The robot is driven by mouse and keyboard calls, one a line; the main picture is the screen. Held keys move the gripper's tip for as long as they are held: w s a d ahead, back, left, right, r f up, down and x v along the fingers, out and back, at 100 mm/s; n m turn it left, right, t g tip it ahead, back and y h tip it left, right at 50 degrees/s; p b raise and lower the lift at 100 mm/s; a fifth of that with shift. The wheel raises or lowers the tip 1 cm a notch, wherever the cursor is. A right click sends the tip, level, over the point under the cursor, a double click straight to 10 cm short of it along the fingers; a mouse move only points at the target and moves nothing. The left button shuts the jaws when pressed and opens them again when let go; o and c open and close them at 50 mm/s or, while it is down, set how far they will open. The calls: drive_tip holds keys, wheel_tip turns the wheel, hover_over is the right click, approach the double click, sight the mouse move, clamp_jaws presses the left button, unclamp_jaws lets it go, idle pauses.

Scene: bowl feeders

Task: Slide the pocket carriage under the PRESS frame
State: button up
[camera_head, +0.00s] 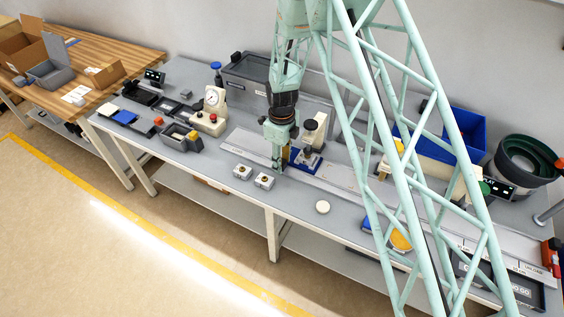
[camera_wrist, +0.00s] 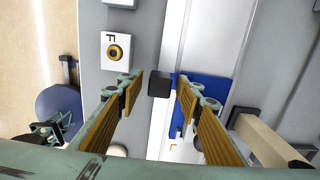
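The pocket carriage (camera_head: 303,160) looks like a blue plate on the pale rail, just right of my gripper (camera_head: 279,162) in the head view. In the wrist view the blue plate (camera_wrist: 212,88) is partly hidden by one finger. A small black block (camera_wrist: 159,84) lies between the fingertips of my gripper (camera_wrist: 158,90); whether it belongs to the carriage I cannot tell. The fingers are apart, with a visible gap on each side of the block. A cream frame (camera_head: 462,183) stands over the rail further right, partly behind green lattice; no PRESS label is readable.
Two white blocks with round centres (camera_head: 242,171) (camera_head: 264,181) sit in front of the rail. A white disc (camera_head: 323,207) lies near the front edge. A cream post with a black knob (camera_head: 312,131) stands close behind my gripper. A gauge (camera_head: 212,98) stands left.

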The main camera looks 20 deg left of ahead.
drive_tip(key=shift+r, duration=0.1)
wheel_tip(320, 180, up, 12)
idle(1.1)
idle(0.6)
